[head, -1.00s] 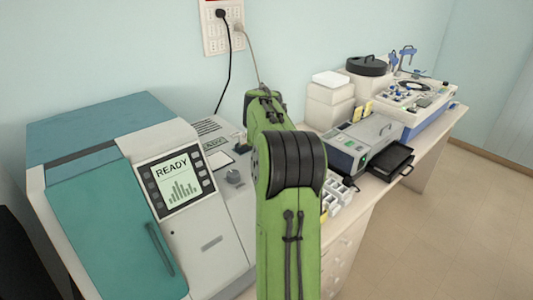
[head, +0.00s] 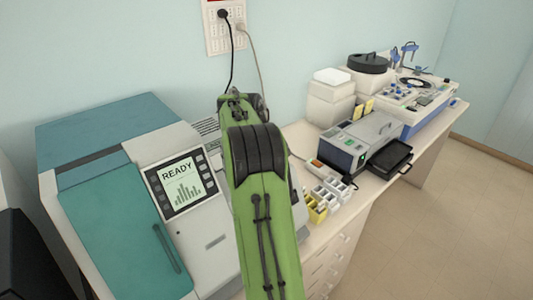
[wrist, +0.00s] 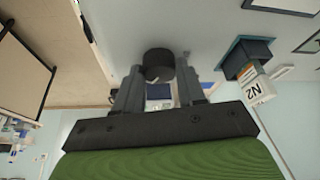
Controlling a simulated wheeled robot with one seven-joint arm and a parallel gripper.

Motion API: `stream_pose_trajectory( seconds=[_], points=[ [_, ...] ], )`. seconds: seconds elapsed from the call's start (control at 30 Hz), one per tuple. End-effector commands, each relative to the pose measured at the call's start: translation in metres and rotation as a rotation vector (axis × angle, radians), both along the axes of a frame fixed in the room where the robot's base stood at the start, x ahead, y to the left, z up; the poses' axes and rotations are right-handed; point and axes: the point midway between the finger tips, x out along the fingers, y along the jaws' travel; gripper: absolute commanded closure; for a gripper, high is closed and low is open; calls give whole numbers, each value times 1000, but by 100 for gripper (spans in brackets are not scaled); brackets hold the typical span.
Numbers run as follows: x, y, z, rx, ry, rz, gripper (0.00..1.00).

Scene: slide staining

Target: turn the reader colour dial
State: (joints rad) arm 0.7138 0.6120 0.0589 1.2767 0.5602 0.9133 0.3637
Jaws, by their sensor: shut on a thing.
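The reader is the large white and teal machine (head: 170,225) on the left of the bench in the head view. Its screen (head: 181,181) shows READY above a bar graph. The dark round dial (wrist: 158,61) sits on the reader's grey face in the wrist view. My gripper (wrist: 159,69) has one finger on each side of the dial and is shut on it. A small light mark shows on the dial's near side. In the head view my green arm hides both the dial and the gripper.
In the head view, small white and yellow racks (head: 328,195), a grey device (head: 350,140) and a black tray (head: 390,158) lie right of my arm.

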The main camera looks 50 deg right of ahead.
Motion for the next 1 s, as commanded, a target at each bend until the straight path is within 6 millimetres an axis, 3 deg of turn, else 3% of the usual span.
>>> stream_pose_trajectory(
  seconds=[0.4, 0.43, 0.57, 0.87, 1.0],
  points=[
    [0, 0, 0, 0, -1, -8, 91],
    [0, 0, 0, 0, -1, -8, 58],
    [0, 0, 0, 0, -1, -8, 38],
    [0, 1, 2, -1, -2, -7, 37],
    [1, 9, 23, -4, -4, -6, 37]
  ],
)
